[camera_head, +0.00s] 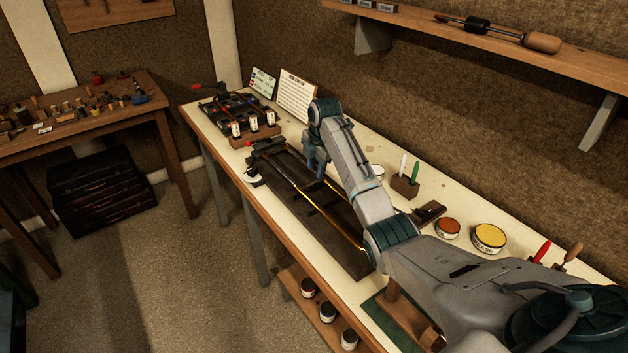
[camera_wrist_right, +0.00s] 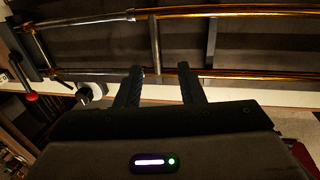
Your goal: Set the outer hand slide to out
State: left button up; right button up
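The hand slide (camera_head: 345,232) lies in a long dark cradle (camera_head: 330,246) on the bench, its brass tubes running lengthwise. In the right wrist view its two parallel tubes (camera_wrist_right: 255,12) cross the picture, silvery at left and brass to the right, with dark cross pieces between them. My right gripper (camera_wrist_right: 160,72) is open, its two fingers apart and reaching the nearer tube. One cross piece (camera_wrist_right: 154,42) lines up with the gap between the fingers. I cannot tell whether they touch the slide. In the head view my right arm covers part of the slide. My left gripper is not in view.
A rack with small labelled bottles (camera_head: 254,130) stands beyond the cradle. A yellow tin (camera_head: 488,237), an orange tin (camera_head: 447,228) and a brush block (camera_head: 405,187) stand right of my arm. A red-knobbed lever (camera_wrist_right: 31,97) is near the cradle's end.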

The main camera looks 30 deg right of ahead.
jog(key=r, duration=0.2)
jog(key=s+r, duration=0.1)
jog(key=r, duration=0.1)
jog(key=shift+r+b, duration=0.15)
jog(key=shift+b, duration=0.25)
